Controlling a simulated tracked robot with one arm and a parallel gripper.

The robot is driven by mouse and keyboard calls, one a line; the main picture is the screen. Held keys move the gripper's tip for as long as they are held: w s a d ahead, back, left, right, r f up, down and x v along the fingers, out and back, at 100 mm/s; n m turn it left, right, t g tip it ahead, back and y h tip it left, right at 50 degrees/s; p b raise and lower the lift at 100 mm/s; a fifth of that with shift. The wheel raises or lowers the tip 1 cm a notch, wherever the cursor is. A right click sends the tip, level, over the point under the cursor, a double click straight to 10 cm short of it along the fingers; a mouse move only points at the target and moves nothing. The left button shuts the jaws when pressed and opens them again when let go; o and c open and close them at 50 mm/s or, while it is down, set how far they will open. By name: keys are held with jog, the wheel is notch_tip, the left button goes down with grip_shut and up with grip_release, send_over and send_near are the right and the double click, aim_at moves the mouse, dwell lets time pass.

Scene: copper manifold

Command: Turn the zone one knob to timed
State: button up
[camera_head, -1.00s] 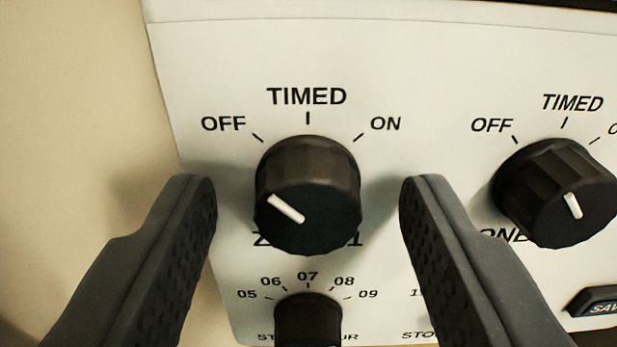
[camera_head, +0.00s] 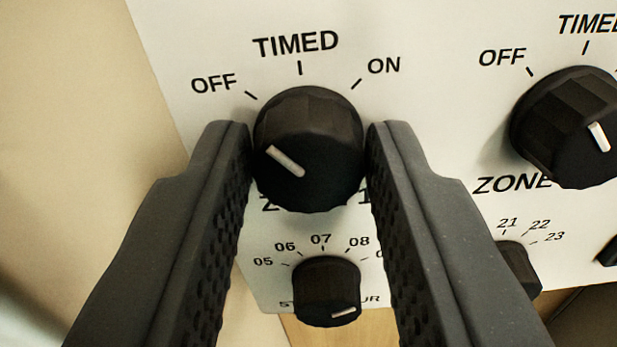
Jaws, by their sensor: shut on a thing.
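The zone one knob (camera_head: 308,150) is a black ribbed knob with a white pointer line, in the upper middle of the head camera view. Its white line runs toward the upper left, on the OFF side. The labels OFF, TIMED and ON arc above it, with TIMED (camera_head: 296,44) at the top. My gripper (camera_head: 308,150) has one finger on each side of the knob and is shut on it. The zone label below is partly hidden by the knob and fingers.
A second zone knob (camera_head: 570,125) stands on the white panel (camera_head: 430,120) to the right. A smaller hour knob (camera_head: 327,290) sits just below, between my fingers. Another small knob (camera_head: 520,270) is partly hidden behind the right finger. A beige surface (camera_head: 80,120) lies left of the panel.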

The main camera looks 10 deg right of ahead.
jog(key=m, duration=0.4)
jog(key=shift+f+b, duration=0.15)
jog(key=shift+b, duration=0.25)
jog(key=shift+d+m+b, duration=0.1)
jog(key=shift+m+b, duration=0.4)
jog(key=shift+m, duration=1.2)
jog(key=o, duration=1)
jog(key=shift+c, duration=0.2)
jog(key=s+a, duration=0.2)
jog(key=s, duration=1.1)
jog(key=shift+s+a, duration=0.25)
jog(key=shift+a, duration=0.1)
